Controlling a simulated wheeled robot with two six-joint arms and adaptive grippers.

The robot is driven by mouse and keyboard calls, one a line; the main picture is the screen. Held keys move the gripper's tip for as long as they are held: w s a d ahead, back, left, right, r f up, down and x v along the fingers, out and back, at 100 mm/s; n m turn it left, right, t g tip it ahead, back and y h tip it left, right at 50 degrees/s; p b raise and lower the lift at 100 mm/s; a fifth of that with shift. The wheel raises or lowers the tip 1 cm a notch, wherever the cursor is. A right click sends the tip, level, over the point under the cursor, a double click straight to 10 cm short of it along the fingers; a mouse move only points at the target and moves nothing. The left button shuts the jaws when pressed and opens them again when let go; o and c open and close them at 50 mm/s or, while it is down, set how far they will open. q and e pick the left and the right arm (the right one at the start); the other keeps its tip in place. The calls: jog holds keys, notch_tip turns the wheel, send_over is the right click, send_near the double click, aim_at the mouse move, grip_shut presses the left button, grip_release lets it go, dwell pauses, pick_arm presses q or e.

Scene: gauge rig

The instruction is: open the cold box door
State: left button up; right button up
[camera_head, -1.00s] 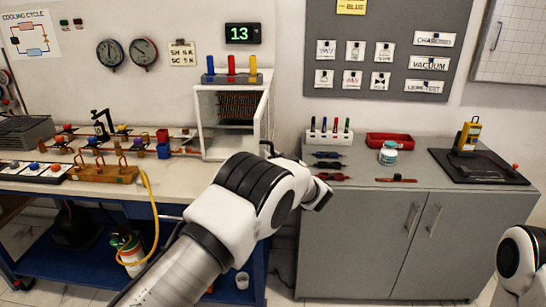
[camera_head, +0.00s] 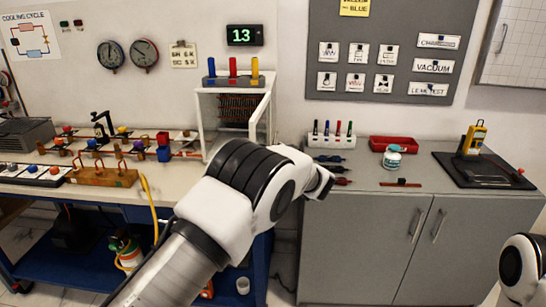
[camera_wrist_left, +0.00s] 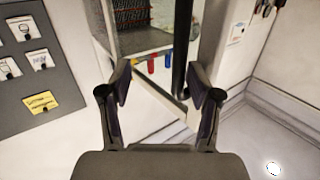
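The cold box (camera_head: 209,125) is a white box on the left bench, with dark coils visible inside. Its white door (camera_head: 262,118) stands open at the box's right side, swung outward and seen nearly edge-on; my arm hides its lower part. In the left wrist view, the picture is upside down and the box interior (camera_wrist_left: 145,40) is at the top. My left gripper (camera_wrist_left: 160,92) is open, with its two fingers apart. A dark upright bar (camera_wrist_left: 179,50) shows between and beyond the fingers; I cannot tell whether they touch it. The head view hides this gripper behind my arm. My right gripper is out of view.
Copper piping and valves (camera_head: 100,150) fill the bench to the left. A grey cabinet (camera_head: 380,240) on the right carries a pen rack, a red tray (camera_head: 393,143) and a jar.

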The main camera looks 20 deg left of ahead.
pick_arm(q)
notch_tip(320, 180, up, 8)
notch_tip(320, 180, down, 7)
jog(key=s+d+p, duration=0.1)
jog(key=d+p, duration=0.8)
jog(key=p, duration=0.7)
jog(key=shift+s+d, duration=0.25)
jog(key=shift+s, duration=0.1)
